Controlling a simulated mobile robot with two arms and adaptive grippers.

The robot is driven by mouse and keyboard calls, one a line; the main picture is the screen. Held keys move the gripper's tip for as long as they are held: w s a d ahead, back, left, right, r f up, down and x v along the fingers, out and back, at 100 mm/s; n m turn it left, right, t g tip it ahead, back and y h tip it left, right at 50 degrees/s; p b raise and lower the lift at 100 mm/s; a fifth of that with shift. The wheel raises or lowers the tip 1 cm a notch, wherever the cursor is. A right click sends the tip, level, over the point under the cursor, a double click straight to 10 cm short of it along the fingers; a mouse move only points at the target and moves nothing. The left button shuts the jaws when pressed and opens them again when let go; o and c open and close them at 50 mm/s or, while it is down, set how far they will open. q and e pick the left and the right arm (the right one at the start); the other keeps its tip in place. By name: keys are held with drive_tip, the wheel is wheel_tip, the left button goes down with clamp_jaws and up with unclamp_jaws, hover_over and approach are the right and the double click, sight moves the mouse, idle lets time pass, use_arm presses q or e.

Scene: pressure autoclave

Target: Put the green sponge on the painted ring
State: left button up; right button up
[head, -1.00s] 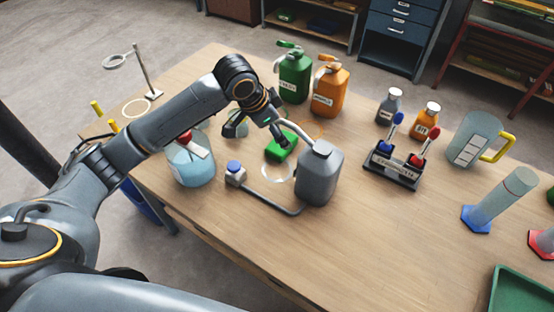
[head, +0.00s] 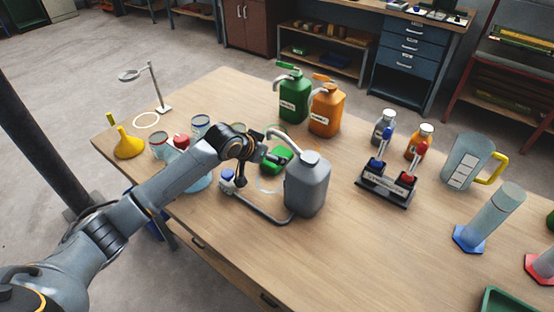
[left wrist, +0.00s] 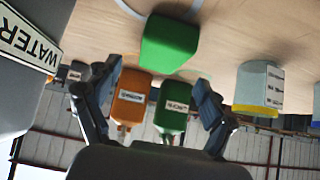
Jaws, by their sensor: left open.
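The green sponge (head: 277,160) lies on the table, left of the grey jug, partly hidden by my arm. It also shows in the left wrist view (left wrist: 168,43), beyond my fingertips and roughly between them. My left gripper (head: 259,163) is open and empty, low beside the sponge; its two fingers show apart in the left wrist view (left wrist: 157,88). A white painted ring (head: 270,184) lies just in front of the sponge, partly hidden. Another pale painted ring (head: 147,120) lies at the table's far left, by a ring stand. My right gripper is out of view.
The grey jug (head: 308,185) with its hose stands close right of the gripper. Green (head: 294,97) and orange (head: 327,110) jugs stand behind. Glass vessels and a yellow funnel (head: 129,146) are at left.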

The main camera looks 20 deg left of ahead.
use_arm(q)
drive_tip(key=shift+p+x, duration=0.5)
drive_tip(key=shift+x, duration=2.25)
drive_tip(key=shift+s+f, duration=0.1)
drive_tip(key=shift+s, duration=0.05)
drive_tip(key=c, duration=1)
